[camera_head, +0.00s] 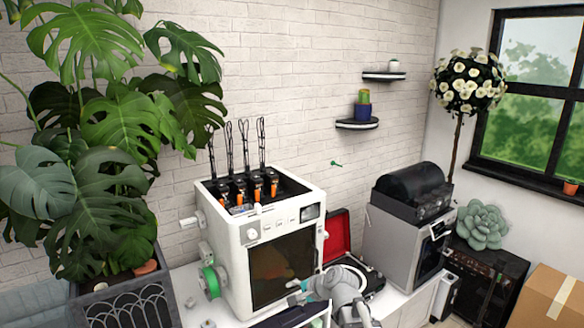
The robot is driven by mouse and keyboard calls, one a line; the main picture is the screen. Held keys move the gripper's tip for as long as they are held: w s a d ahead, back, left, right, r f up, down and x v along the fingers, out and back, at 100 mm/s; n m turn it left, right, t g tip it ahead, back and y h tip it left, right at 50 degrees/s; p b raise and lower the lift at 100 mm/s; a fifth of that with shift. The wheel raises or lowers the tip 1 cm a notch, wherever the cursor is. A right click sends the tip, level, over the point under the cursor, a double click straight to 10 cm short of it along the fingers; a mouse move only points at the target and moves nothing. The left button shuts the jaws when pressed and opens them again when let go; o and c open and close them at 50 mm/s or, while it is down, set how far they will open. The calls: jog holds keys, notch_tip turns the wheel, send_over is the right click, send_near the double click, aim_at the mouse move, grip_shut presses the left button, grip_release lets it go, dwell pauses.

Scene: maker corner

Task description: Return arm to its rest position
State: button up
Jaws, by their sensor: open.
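Part of my grey arm (342,284) shows at the bottom centre of the head view, in front of the white 3D printer (234,238). It is bent, with rounded joints and a teal cap at its left end. I cannot make out my gripper or its fingers in this view. The lower part of the arm is cut off by the bottom edge.
An open red-lined case (337,236) stands just behind my arm. A grey machine (392,243) is to its right. A large leafy plant (105,135) fills the left. A cardboard box (548,298) is at lower right.

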jog(key=s+d+f+n+g+h+b, duration=0.2)
jog(key=s+d+f+n+g+h, duration=0.4)
jog(key=s+d, duration=0.9)
notch_tip(320, 180, down, 4)
jog(key=d+n+h, duration=0.1)
jog(key=n+h, duration=0.1)
jog(key=n, duration=0.1)
jog(key=shift+s+n+b, duration=0.3)
jog(key=shift+n+b, duration=0.1)
